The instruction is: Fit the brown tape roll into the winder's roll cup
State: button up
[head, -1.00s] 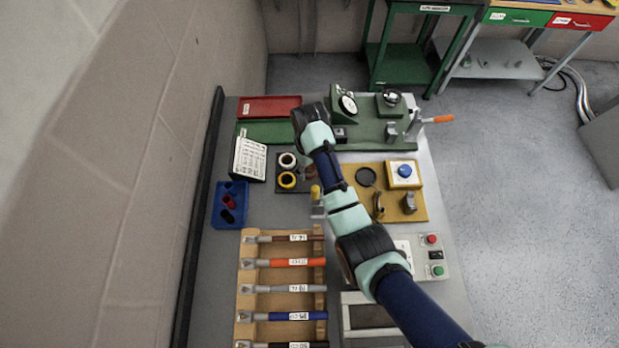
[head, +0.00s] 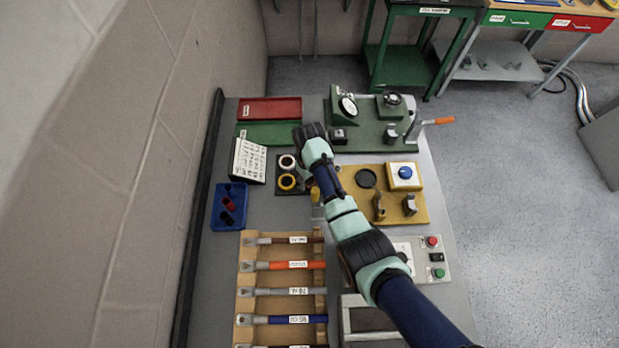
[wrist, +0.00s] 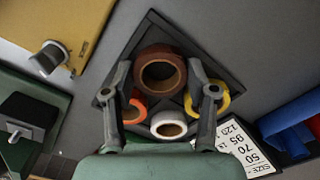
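The brown tape roll (wrist: 160,76) lies on a dark square tray (wrist: 155,30) in the wrist view, its hole facing up. My gripper (wrist: 159,72) is open and empty, with one finger to each side of the brown roll in the picture. I cannot tell how far above it the fingertips are. In the head view my arm hides the brown roll and the gripper's fingers. A round black cup, seemingly the winder's roll cup (head: 366,178), sits empty on the yellow base (head: 395,210), right of my arm.
A white roll (wrist: 168,125), a yellow roll (wrist: 222,96) and an orange roll (wrist: 138,106) share the tray, close to the fingers. A size card (head: 249,160) stands left of the tray. Metal posts (head: 409,205) rise from the yellow base near the cup.

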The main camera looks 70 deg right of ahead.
jog(key=shift+o, duration=1.3)
jog(key=shift+f, duration=0.1)
notch_tip(320, 180, up, 8)
jog(key=shift+s+a+p, duration=0.15)
jog(key=shift+s+p, duration=0.05)
jog(key=shift+p, duration=0.1)
